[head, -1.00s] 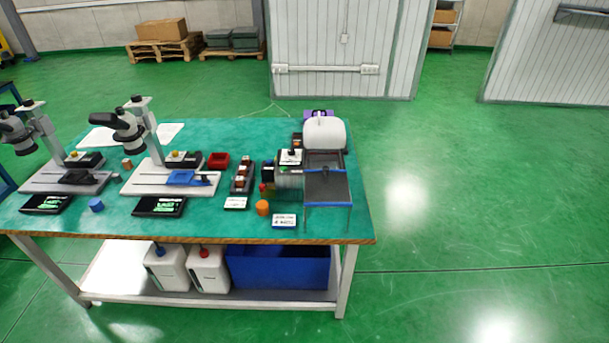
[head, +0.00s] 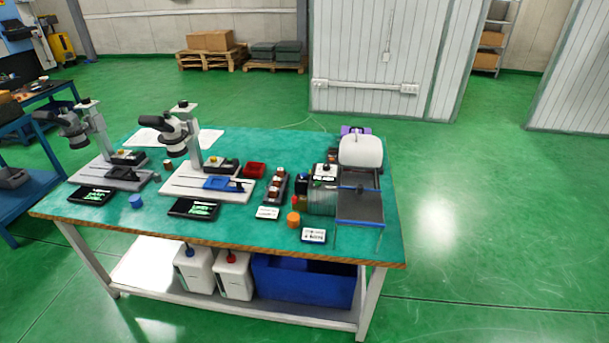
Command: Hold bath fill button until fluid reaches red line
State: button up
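The green-topped workbench (head: 275,233) stands ahead of me. Near its right end is a small machine with a grey clear-sided tank (head: 321,203), which may be the bath. A white rounded body (head: 361,151) and a dark flat tray on thin legs (head: 360,207) are beside it. A small red part (head: 295,200) and an orange cylinder (head: 293,219) sit just left of the tank. I cannot make out the fill button, the red line or a fluid level at this size. My gripper is not in view.
Two microscope-like stands (head: 207,180) (head: 113,170) occupy the bench's left half. A small label card (head: 313,236) lies at the front edge. White canisters (head: 233,276) and a blue bin (head: 302,284) are on the lower shelf. Green floor (head: 480,240) is clear to the right.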

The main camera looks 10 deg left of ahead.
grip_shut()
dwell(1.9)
